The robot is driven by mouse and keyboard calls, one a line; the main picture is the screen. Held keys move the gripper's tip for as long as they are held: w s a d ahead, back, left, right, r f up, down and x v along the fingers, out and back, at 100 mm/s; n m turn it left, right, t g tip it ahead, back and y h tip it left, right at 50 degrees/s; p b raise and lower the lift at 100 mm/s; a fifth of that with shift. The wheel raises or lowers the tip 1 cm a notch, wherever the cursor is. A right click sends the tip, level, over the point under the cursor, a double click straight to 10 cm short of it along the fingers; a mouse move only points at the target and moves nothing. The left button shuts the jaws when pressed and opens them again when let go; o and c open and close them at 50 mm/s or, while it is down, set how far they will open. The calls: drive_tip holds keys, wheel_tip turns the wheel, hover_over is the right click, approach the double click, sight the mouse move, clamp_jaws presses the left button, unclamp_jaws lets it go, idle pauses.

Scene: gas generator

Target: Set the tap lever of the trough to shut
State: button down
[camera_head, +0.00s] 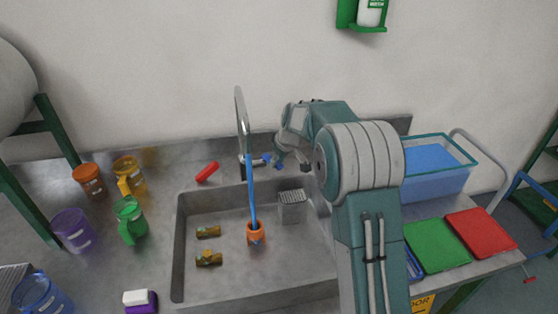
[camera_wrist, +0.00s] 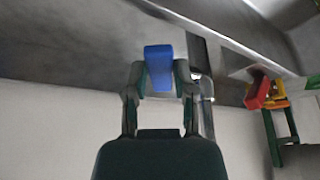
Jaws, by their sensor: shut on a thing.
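The trough (camera_head: 184,254) is a grey metal sink with a curved chrome tap (camera_head: 240,115) at its back edge. The blue tap lever (camera_head: 266,161) points right from the tap's base. In the wrist view the blue lever (camera_wrist: 158,62) stands between my two fingers, with the chrome tap body to its right. My gripper (camera_head: 275,163) reaches in from the right, behind the trough; in the wrist view it (camera_wrist: 158,80) is shut on the lever. My arm hides the trough's right side.
A red object (camera_head: 207,171) lies left of the tap. Coloured jugs (camera_head: 130,212) stand left; a blue-filled tank (camera_head: 435,165) stands right.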

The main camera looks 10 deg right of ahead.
sight(268, 163)
drive_tip(key=shift+s+a+m+t+h, duration=0.15)
drive_tip(key=shift+a+m+h, duration=0.3)
drive_tip(key=shift+m, duration=0.55)
drive_tip(key=shift+s+a+m+t+h, duration=0.1)
drive_tip(key=shift+a+m+h, duration=0.2)
drive_tip(key=shift+a+m, duration=0.5)
drive_tip(key=shift+s+a+m+t+h, duration=0.15)
drive_tip(key=shift+a+m+h, duration=0.15)
drive_tip(key=shift+m, duration=0.9)
drive_tip(key=shift+w, duration=0.1)
drive_tip(key=shift+c, duration=2.2)
unclamp_jaws()
drive_tip(key=v, duration=1.1)
drive_tip(key=shift+r, duration=0.4)
drive_tip(key=shift+a, duration=0.15)
